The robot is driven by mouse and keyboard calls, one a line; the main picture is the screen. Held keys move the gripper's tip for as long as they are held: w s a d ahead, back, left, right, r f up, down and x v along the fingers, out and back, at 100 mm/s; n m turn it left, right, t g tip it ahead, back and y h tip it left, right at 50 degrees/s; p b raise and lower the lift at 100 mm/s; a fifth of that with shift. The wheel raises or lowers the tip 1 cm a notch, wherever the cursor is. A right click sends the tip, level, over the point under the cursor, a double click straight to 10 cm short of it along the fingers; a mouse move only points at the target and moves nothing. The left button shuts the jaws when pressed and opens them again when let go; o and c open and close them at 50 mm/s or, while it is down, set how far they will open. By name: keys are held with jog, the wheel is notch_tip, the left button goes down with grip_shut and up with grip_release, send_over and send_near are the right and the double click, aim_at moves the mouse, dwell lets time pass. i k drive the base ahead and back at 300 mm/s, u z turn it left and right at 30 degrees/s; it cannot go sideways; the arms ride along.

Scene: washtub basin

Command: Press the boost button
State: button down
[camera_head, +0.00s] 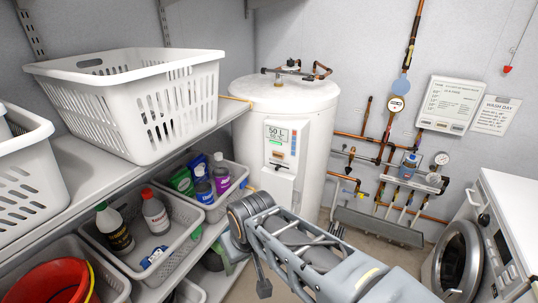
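A white water tank (287,125) stands upright at the back middle. Its front carries a display (280,132) reading 50 L, with a small green-lit strip below it. Below that is a white box (281,156) with small coloured marks, and one of these may be the boost button; the labels are too small to read. My grey arm reaches in from the bottom right. Its end, with my gripper (262,285), is in front of and below the panel, apart from it as far as I can tell. The fingers are mostly hidden by arm links, so their opening does not show clearly.
A shelf at left holds white laundry baskets (140,105). Below are grey crates (180,245) with bottles, and a red bucket (50,283). Copper pipes and gauges (397,104) line the back wall, with a white wall box (447,104). A washing machine (500,240) stands at right.

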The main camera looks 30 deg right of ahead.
aim_at(277, 155)
jog(key=z, duration=1.2)
jog(key=i, duration=0.45)
jog(key=u, duration=2.2)
